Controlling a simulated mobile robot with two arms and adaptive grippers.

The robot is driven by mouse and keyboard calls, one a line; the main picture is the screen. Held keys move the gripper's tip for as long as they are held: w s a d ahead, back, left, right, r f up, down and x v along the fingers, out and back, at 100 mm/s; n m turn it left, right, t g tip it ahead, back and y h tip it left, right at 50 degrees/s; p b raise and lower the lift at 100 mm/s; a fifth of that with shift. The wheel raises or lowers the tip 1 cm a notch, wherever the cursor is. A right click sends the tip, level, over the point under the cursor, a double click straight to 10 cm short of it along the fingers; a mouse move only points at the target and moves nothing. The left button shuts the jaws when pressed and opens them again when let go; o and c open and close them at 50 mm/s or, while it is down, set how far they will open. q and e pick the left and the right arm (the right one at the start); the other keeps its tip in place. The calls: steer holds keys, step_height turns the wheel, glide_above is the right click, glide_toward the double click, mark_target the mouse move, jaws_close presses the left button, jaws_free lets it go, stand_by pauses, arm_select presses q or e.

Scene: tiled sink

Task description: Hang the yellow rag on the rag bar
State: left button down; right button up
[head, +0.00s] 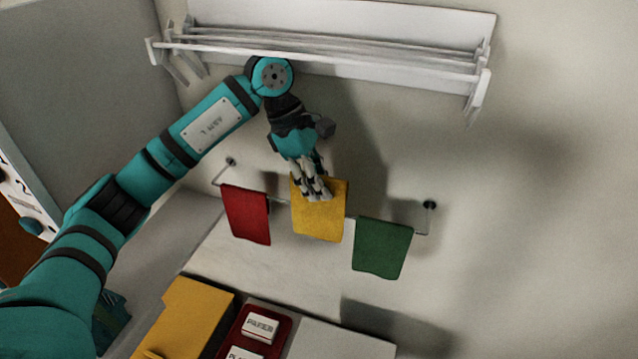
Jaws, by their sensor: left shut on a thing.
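The yellow rag (318,222) is at the middle of the rag bar (420,234), between a red rag and a green rag. My left gripper (320,196) comes down from above and is shut on the upper part of the yellow rag. The fingers cover part of its top edge, and I cannot tell whether the rag is draped over the bar or held in front of it. The bar is a thin rod on two wall mounts. My right gripper is not in view.
The red rag (246,214) hangs close on the left and the green rag (382,248) close on the right. A white wall rack (330,60) is above, near my left arm. Below are a yellow box (190,318) and a red tray (276,340) with white labelled blocks.

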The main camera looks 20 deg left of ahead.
mark_target(319, 213)
arm_select(q)
steer(key=shift+s+r, duration=0.1)
steer(key=shift+s, duration=0.1)
steer(key=shift+w, duration=0.4)
stand_by(0.5)
steer(key=shift+b, duration=0.4)
stand_by(0.4)
steer(key=shift+f, duration=0.2)
stand_by(0.5)
steer(key=shift+f+b, duration=3.3)
steer(key=shift+f, duration=0.55)
steer(key=c, duration=1.2)
jaws_free()
